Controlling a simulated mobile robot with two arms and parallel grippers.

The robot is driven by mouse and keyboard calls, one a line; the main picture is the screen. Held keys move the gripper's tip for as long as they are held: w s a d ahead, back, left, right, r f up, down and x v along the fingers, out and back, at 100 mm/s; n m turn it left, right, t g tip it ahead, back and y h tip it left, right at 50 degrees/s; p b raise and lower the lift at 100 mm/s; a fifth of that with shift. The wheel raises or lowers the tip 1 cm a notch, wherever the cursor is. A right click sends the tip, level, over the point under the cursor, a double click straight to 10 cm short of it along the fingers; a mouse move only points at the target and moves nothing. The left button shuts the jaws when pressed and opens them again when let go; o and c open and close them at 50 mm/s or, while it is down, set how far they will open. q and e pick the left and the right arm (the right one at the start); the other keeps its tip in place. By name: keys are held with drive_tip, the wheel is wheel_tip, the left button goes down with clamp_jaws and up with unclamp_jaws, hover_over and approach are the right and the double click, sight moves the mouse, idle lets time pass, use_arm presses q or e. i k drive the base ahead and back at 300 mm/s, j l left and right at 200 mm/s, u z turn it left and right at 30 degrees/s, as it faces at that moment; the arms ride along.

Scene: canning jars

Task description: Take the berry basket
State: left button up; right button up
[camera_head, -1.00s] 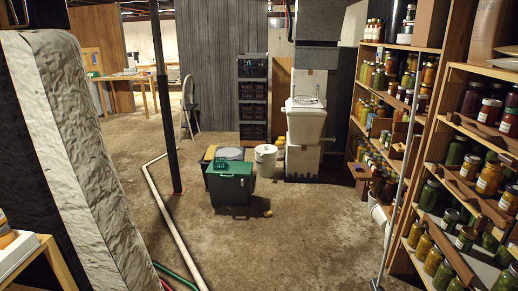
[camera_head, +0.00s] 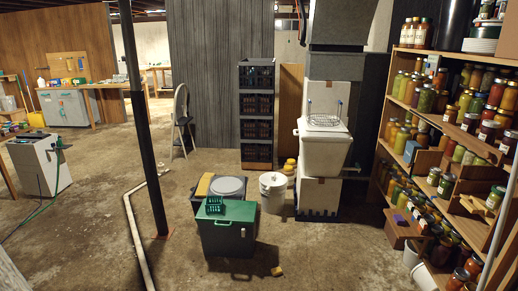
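A small green basket (camera_head: 214,205), which looks like the berry basket, sits on the left part of the green lid of a dark bin (camera_head: 228,243). The bin stands on the concrete floor near the middle of the view. The basket has slotted sides and is too small to show what it holds, if anything. Neither of my grippers is in view.
A dark post (camera_head: 142,120) and a white floor pipe (camera_head: 136,230) stand left of the bin. A white bucket (camera_head: 272,190) and a white chest (camera_head: 321,150) with a wire rack are behind it. Jar shelves (camera_head: 440,140) line the right. Floor in front is mostly clear.

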sight(212, 207)
drive_tip(key=i+u, duration=0.2)
drive_tip(key=i, duration=0.25)
drive_tip(key=i+u, duration=0.25)
drive_tip(key=i, duration=0.25)
drive_tip(key=i+l+u, duration=0.2)
drive_tip(key=i, duration=0.25)
drive_tip(key=i+l+u, duration=0.2)
drive_tip(key=i, duration=0.3)
drive_tip(key=i+j, duration=0.2)
drive_tip(key=i, duration=0.4)
drive_tip(key=i+j+u, duration=0.15)
drive_tip(key=i, duration=0.4)
